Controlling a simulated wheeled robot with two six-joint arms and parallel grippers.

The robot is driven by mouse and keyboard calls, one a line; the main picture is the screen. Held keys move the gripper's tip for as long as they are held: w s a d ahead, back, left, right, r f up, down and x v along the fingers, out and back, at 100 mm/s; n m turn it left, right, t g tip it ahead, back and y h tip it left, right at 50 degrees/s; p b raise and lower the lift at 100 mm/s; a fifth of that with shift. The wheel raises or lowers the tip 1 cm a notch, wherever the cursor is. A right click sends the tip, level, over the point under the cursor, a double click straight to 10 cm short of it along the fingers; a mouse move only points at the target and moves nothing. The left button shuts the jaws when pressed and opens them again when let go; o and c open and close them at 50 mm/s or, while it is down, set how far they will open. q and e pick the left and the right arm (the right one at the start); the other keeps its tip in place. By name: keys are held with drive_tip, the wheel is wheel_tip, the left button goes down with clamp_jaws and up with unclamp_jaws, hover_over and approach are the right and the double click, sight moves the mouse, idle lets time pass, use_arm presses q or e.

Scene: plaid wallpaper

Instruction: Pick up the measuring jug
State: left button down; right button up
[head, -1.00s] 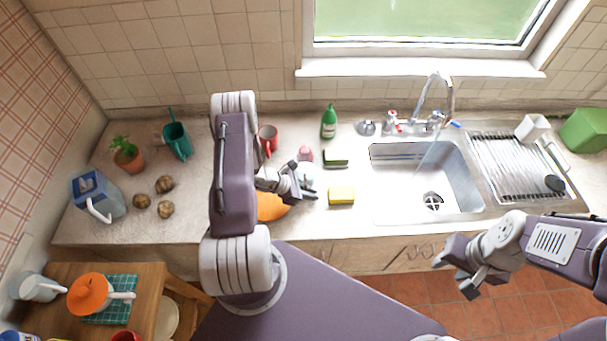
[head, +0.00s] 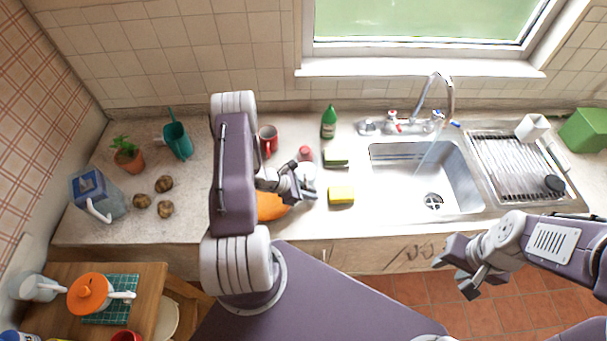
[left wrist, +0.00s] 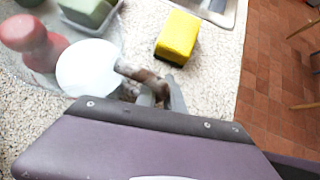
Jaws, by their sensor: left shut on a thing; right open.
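I cannot tell whether the jug touches the counter. My right gripper (head: 462,283) is open and empty, in front of the counter at the right.
An orange thing (head: 270,206) lies under my left arm. The sink (head: 405,190) is to the right. A red mug (head: 268,137) and green bottle (head: 328,122) stand behind.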

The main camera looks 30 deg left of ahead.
use_arm(q)
drive_tip(key=shift+r, duration=0.1)
idle(0.5)
drive_tip(key=shift+r+b, duration=0.3)
drive_tip(key=shift+r, duration=0.3)
wheel_tip(320, 180, up, 3)
drive_tip(key=shift+d+f+b, duration=0.15)
drive_tip(key=shift+b, duration=0.35)
drive_tip(key=s+d+r+b, duration=0.1)
drive_tip(key=d+r+b, duration=0.2)
drive_tip(key=d+r, duration=0.4)
drive_tip(key=shift+s+d+b, duration=0.15)
drive_tip(key=shift+d+b, duration=0.15)
drive_tip(key=shift+d, duration=1.8)
drive_tip(key=shift+f, duration=0.1)
